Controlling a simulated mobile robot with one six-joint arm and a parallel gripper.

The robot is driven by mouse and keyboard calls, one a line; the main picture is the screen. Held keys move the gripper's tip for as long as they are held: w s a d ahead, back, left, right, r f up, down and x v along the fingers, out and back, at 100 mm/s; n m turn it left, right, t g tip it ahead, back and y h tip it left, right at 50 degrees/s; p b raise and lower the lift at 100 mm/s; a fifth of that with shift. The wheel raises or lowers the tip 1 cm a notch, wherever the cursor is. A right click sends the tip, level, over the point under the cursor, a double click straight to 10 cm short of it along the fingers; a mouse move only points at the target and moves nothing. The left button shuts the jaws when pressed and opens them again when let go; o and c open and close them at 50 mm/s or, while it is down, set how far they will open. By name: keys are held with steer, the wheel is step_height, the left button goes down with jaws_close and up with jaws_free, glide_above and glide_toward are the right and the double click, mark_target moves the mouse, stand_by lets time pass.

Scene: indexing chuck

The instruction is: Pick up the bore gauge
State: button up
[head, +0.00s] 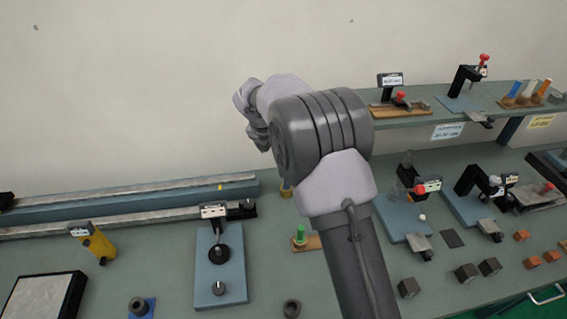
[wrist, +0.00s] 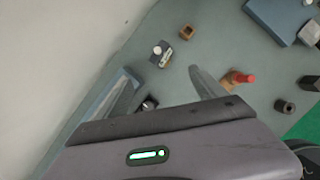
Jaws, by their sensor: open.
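I cannot say for certain which thing is the bore gauge; none shows a readable name. One candidate is the yellow-handled tool (head: 97,244) with a small label, leaning at the left of the bench in the head view. Another is the dial-like round part on a blue plate (head: 217,287). In the wrist view my gripper (wrist: 162,76) is open, its two fingers apart with nothing held. A small pale fitting with a white knob (wrist: 160,54) shows beyond the fingertips. A red-topped peg (wrist: 244,78) lies to the right of the right finger.
A long rail (head: 120,214) runs along the wall at left. A green peg (head: 300,233) stands beside my arm. A shelf (head: 440,112) at back right holds several fixtures. Dark blocks (head: 467,273) and brown blocks stand at right. My arm hides the bench's middle.

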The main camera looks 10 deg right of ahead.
steer(key=b+x, duration=0.2)
steer(key=x, duration=0.9)
steer(key=shift+f+b, duration=0.2)
steer(key=shift+b, duration=0.15)
steer(key=x, duration=0.2)
steer(key=b+x, duration=0.1)
steer(key=x, duration=0.3)
steer(key=shift+d, duration=0.3)
steer(key=shift+r, duration=0.2)
steer(key=shift+c, duration=1.1)
jaws_close()
